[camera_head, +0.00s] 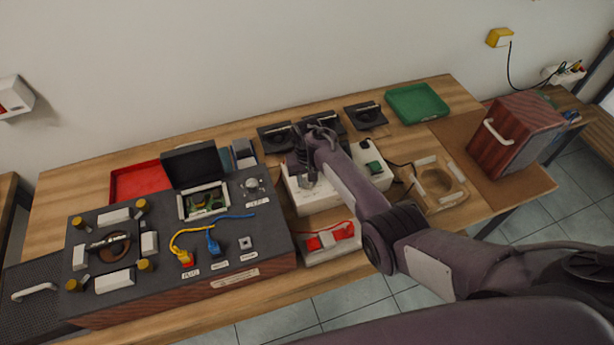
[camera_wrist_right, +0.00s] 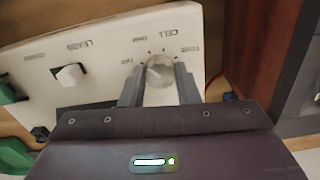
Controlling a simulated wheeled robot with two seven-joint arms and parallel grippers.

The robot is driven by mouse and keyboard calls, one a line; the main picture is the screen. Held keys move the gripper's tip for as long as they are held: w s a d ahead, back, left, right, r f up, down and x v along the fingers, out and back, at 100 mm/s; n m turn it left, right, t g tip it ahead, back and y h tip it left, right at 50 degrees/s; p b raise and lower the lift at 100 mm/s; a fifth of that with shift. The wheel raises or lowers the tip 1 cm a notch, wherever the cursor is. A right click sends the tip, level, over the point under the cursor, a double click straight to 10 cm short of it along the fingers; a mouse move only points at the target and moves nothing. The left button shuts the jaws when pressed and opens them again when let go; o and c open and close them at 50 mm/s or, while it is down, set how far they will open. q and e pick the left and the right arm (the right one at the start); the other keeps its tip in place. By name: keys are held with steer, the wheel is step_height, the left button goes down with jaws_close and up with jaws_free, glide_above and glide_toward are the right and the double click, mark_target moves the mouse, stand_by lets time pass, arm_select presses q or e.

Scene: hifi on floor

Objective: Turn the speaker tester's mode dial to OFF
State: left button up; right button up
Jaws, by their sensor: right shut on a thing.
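The speaker tester is a white box (camera_head: 312,200) in the middle of the table in the head view, partly covered by my right arm. Its white panel (camera_wrist_right: 105,58) fills the upper left of the right wrist view. The mode dial (camera_wrist_right: 160,70) is a round grey knob with printed labels around it, upside down in this view; the exact pointer position is too small to read. My right gripper (camera_head: 306,166) is over the tester, and its fingers (camera_wrist_right: 159,88) are shut on the dial, one on each side. My left gripper is not in view.
A large dark test box (camera_head: 130,285) with yellow and blue cables stands to the left. Black speakers (camera_head: 364,115) and a green tray (camera_head: 418,102) lie behind. A wooden-sided speaker cabinet (camera_head: 515,133) stands at right.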

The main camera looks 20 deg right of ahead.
steer(key=n, duration=0.5)
steer(key=shift+w+r, duration=0.15)
steer(key=shift+n+p, duration=0.3)
steer(key=shift+n, duration=0.1)
steer(key=o, duration=1)
steer(key=shift+r, duration=3.8)
